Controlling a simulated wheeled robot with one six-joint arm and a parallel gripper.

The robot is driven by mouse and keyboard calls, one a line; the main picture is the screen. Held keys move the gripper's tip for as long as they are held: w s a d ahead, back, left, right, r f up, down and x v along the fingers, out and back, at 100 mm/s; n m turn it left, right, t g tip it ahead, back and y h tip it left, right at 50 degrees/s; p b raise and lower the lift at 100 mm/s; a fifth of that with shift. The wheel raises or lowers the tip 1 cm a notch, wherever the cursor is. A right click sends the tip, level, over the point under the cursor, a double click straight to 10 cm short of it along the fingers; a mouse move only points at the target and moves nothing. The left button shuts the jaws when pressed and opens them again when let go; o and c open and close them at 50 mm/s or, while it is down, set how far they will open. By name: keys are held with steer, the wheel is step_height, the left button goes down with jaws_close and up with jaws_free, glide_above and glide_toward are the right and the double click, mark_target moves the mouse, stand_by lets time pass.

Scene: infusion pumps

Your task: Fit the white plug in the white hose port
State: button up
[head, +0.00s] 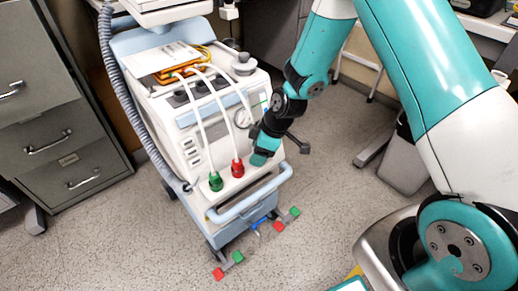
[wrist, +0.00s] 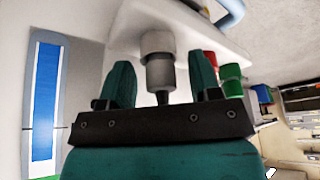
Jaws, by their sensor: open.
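In the wrist view, a pale grey-white plug (wrist: 159,70) with a dark narrow end stands between the two teal fingers of my gripper (wrist: 161,75). The fingers are open, with a gap on each side of the plug. Its wide end meets the pale ledge (wrist: 205,32); I cannot tell whether it is fully seated in the white port, which is hidden. In the head view, my gripper (head: 258,160) is low over the right part of the pump cart's front ledge, and it hides the plug and port there.
A green connector (head: 215,181) and a red connector (head: 238,168) with white hoses stand on the ledge left of my gripper. A blue-grey handle (head: 250,200) runs along the cart's front. Grey drawers (head: 60,130) stand at left.

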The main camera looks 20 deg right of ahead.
steer(key=p+v, duration=0.4)
steer(key=v, duration=1.3)
steer(key=s+a+r+m+g, duration=0.1)
steer(key=s+a+r+m, duration=0.15)
steer(key=s+r, duration=0.35)
steer(key=s+a+r+m, duration=0.1)
steer(key=s+a+r, duration=0.3)
steer(key=s, duration=0.4)
steer(key=s+a+r+m+g, duration=0.1)
steer(key=s+a+r+m, duration=0.1)
steer(key=s+a+r, duration=0.45)
steer(key=s+a+r+p+v, duration=0.1)
steer(key=a+p+v, duration=0.2)
steer(key=p+v, duration=1.4)
steer(key=shift+s+r+p, duration=0.15)
steer(key=shift+r+p, duration=0.25)
steer(key=shift+p, duration=0.7)
